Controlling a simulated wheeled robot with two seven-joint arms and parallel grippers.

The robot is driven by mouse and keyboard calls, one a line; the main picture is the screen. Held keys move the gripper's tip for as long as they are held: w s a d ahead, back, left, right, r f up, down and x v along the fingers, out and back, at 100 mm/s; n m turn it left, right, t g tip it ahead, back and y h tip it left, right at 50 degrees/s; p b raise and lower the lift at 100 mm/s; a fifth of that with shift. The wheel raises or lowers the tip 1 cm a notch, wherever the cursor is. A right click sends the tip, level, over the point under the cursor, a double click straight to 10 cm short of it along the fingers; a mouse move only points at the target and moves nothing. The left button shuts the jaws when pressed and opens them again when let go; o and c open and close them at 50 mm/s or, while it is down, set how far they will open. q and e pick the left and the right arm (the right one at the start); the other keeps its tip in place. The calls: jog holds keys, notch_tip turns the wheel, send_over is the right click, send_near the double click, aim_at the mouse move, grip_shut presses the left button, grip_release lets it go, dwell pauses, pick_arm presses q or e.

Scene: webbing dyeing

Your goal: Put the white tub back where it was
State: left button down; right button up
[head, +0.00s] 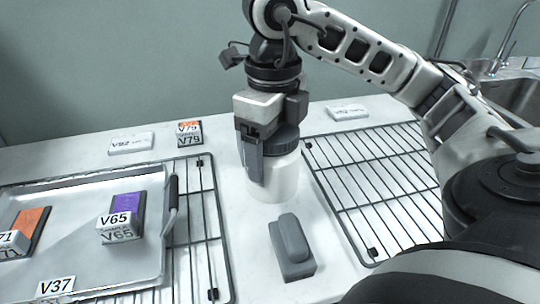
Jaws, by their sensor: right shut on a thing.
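The white tub (275,181) with a dark grey ribbed lid (281,139) stands upright on the white counter, between two wire racks. My right gripper (262,160) comes down from above and is shut on the tub, with a finger over its near left side. The gripper hides part of the lid and the tub's left side. I cannot tell whether the tub's base touches the counter. My left gripper is not in view.
A metal tray (165,262) with swatches V71 and V65 (125,212) rests on the left rack (209,215). The right rack (375,181) is empty. A grey block (292,246) stands in front of the tub. Labels (131,143) and a V79 swatch (189,132) lie behind. A sink (512,95) is back right.

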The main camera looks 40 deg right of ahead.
jog(key=shift+w+d+f+b, duration=0.4)
jog(key=shift+w+d+f, duration=0.5)
jog(key=shift+f, duration=0.75)
jog(key=shift+w+d+f+b, duration=0.45)
jog(key=shift+w+d+f, duration=0.4)
jog(key=shift+f, duration=0.8)
jog(key=shift+w+d+f+b, duration=0.4)
jog(key=shift+w+d+f, duration=0.25)
jog(key=shift+w+f, duration=0.7)
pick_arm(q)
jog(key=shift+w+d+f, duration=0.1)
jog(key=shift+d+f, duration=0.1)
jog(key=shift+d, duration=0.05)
pick_arm(e)
jog(key=shift+s+f, duration=0.25)
jog(key=shift+s, duration=0.05)
jog(key=shift+f, duration=0.1)
jog(key=shift+f, duration=0.15)
jog(key=o, duration=1.4)
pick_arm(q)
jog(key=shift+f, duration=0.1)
